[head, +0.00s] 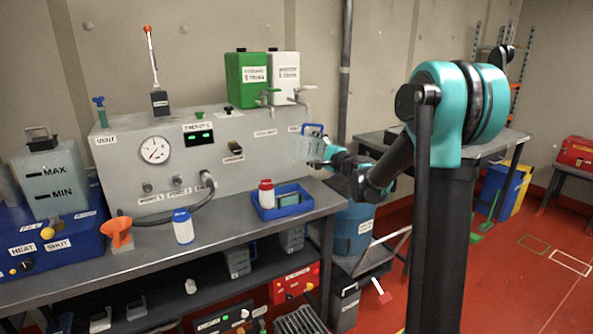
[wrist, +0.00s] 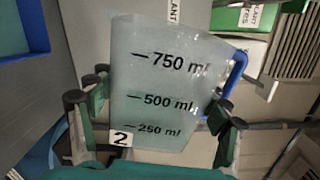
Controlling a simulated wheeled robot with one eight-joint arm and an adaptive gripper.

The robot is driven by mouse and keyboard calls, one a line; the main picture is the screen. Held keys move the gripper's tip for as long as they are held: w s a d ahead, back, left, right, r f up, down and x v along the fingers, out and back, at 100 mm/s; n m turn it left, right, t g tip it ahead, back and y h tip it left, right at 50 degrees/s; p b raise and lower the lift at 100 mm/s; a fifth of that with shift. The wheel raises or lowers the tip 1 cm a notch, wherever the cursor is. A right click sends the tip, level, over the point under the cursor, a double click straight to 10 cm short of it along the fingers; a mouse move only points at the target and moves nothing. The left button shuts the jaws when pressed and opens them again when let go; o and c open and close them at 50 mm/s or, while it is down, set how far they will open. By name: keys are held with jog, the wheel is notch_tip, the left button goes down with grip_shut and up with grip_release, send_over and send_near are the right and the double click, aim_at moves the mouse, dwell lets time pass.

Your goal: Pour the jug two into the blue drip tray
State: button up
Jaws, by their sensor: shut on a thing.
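Jug two (head: 303,149) is translucent with a blue handle. In the wrist view jug two (wrist: 165,85) shows its 750, 500 and 250 ml marks and a "2" label. My gripper (head: 322,160) is shut on its lower part, with fingers on both sides in the wrist view. The jug is tipped over roughly on its side, handle up, its mouth end toward the left in the head view. The blue drip tray (head: 288,214) sits on the bench below the jug and holds a red-capped bottle and a green item. I cannot tell how much liquid the jug holds.
A grey gauge panel (head: 240,177) stands behind the tray, with a green tank (head: 246,80) and a white tank (head: 285,77) on top. A white bottle with a blue cap (head: 183,228) and an orange funnel (head: 118,233) stand to the left. A blue drum (head: 352,230) is at right.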

dwell(0.4)
jog(key=shift+s+a+r+n, duration=0.25)
jog(key=shift+r+n, duration=0.2)
jog(key=shift+n, duration=0.35)
jog(key=shift+a, duration=0.1)
dwell(0.6)
jog(key=shift+s+a+r+n, duration=0.25)
jog(key=shift+r+n, duration=0.15)
jog(key=shift+n, duration=0.3)
jog(key=shift+w+f, duration=0.1)
dwell(1.9)
